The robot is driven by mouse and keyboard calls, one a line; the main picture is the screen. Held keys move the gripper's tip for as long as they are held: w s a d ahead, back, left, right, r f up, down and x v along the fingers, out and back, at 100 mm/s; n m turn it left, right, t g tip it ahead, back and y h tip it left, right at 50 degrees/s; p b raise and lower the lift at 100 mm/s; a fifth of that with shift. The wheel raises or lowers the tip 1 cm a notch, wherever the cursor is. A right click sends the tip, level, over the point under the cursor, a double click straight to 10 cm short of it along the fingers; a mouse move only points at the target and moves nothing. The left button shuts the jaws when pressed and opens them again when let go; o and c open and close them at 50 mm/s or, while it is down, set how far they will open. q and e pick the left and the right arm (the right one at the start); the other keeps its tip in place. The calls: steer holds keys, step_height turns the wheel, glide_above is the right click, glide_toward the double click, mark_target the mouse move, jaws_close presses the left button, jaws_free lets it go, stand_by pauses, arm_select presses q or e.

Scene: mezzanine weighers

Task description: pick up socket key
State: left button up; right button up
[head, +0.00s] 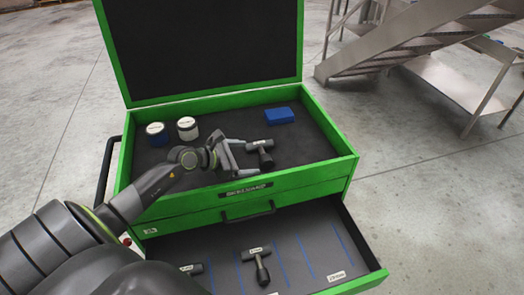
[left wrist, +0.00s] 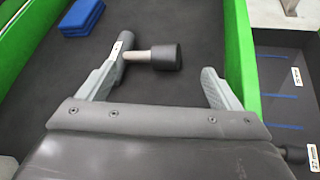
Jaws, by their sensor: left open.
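A T-shaped socket key (head: 263,151) lies in the top tray of the green tool chest, dark with a white label on its crossbar. In the left wrist view the key (left wrist: 166,57) shows its pale shaft and dark cylindrical end just past the fingertips. Its crossbar is close to the left-hand finger; I cannot tell whether they touch. My left gripper (head: 243,158) is open over the tray, beside the key; its spread jaws also show in the wrist view (left wrist: 160,73). Nothing is held between them. My right gripper is not in view.
Below, a drawer (head: 316,245) stands open with two similar T-shaped tools. Metal stairs (head: 405,40) rise behind right.

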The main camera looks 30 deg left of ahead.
mark_target(261, 158)
arm_select(q)
steer(key=shift+p+x, duration=0.45)
steer(key=shift+x, duration=3.35)
steer(key=shift+s, duration=0.1)
steer(key=shift+s, duration=0.15)
steer(key=c, duration=1.6)
